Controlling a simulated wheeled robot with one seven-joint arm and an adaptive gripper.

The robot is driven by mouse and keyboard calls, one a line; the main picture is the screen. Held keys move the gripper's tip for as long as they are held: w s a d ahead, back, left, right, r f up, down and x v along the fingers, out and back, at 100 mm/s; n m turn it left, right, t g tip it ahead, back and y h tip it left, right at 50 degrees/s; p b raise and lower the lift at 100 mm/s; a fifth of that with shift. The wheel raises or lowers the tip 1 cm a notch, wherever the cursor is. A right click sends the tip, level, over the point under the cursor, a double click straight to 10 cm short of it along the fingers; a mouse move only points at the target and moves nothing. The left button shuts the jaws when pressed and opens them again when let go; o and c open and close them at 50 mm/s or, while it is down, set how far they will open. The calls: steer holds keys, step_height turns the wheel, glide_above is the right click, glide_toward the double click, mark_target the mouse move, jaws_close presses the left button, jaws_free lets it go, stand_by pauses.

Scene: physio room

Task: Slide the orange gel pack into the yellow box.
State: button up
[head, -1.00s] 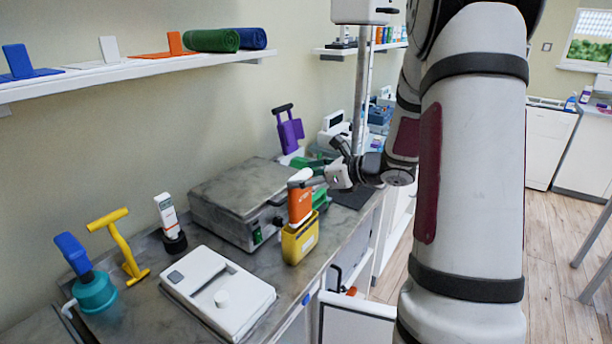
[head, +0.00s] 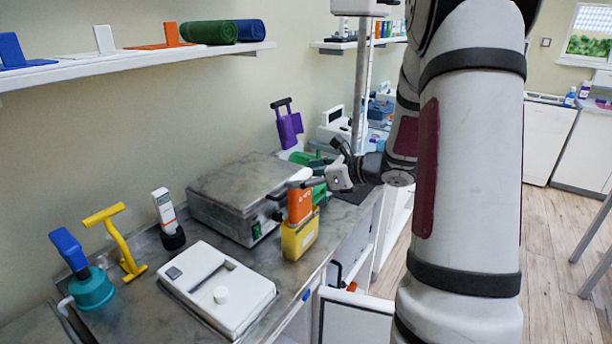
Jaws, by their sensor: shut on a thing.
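The orange gel pack (head: 300,205) stands upright with its lower part inside the yellow box (head: 299,240); its upper part shows above the rim. The yellow box stands on the counter near its front edge, in front of the grey metal unit. My gripper (head: 308,183) reaches in from the right and is shut on the top of the gel pack. The fingertips are small in the head view, and the pack's lower end is hidden by the box.
A grey metal unit (head: 240,194) stands behind the box. A white device with a knob (head: 217,290) lies at the front left. A purple tool (head: 287,126) and green items stand behind my gripper. A shelf (head: 140,62) runs along the wall above.

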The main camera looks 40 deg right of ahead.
steer(key=shift+f+b, duration=1.1)
steer(key=shift+f, duration=0.45)
stand_by(0.4)
steer(key=o, duration=1.5)
steer(key=shift+r, duration=0.1)
steer(key=shift+r+p, duration=2.75)
steer(key=shift+r, duration=1.7)
